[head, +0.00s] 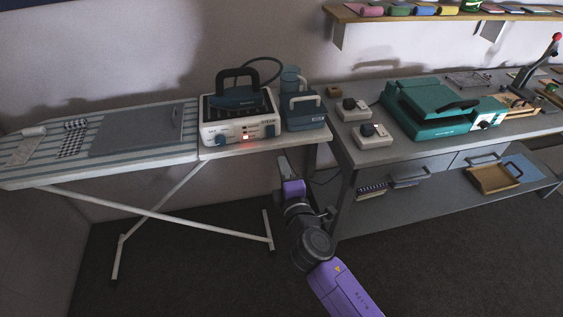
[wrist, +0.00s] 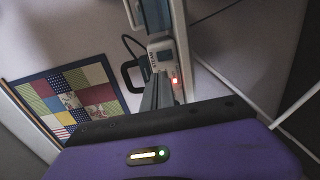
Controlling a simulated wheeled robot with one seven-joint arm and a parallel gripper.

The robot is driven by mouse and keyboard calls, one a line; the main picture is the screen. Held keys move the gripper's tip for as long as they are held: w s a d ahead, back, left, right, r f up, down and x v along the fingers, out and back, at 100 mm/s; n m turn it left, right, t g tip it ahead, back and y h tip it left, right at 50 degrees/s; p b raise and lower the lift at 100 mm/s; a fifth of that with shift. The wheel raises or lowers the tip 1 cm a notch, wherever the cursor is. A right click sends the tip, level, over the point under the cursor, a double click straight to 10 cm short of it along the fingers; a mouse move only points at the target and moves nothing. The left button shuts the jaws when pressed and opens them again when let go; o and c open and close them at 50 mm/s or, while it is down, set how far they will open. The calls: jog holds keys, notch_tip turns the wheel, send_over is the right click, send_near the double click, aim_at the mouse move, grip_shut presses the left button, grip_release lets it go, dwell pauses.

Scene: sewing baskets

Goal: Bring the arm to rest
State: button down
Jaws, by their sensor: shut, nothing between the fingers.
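My arm rises from the bottom of the head view, with a purple lower link and dark joints. My gripper (head: 283,162) points up and away, in front of the gap between the ironing board (head: 150,157) and the workbench (head: 345,155). In the wrist view the gripper's grey fingers (wrist: 160,85) are together, with nothing held between them. The steam iron station (head: 238,112) stands on the board's right end with a red light lit. It also shows beyond the fingers in the wrist view (wrist: 163,55).
A blue-grey container (head: 302,110) stands right of the iron station. The workbench holds a teal heat press (head: 440,107) and two small white control boxes (head: 371,137). A shelf (head: 430,14) hangs above. The dark floor (head: 190,250) under the board is mostly clear.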

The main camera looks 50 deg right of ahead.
dwell(0.6)
jog(key=s+a+r+m+t+y, duration=0.25)
jog(key=s+a+m+y, duration=0.35)
jog(key=s+a, duration=0.45)
jog(key=s+a+m+g+y, duration=0.1)
jog(key=s+a, duration=0.3)
jog(key=s, duration=0.7)
jog(key=s+a+r+m+g+y, duration=0.1)
jog(key=s+a+m, duration=0.3)
jog(key=s, duration=0.7)
jog(key=shift+a+y, duration=0.5)
jog(key=shift+y, duration=0.4)
jog(key=shift+d, duration=0.1)
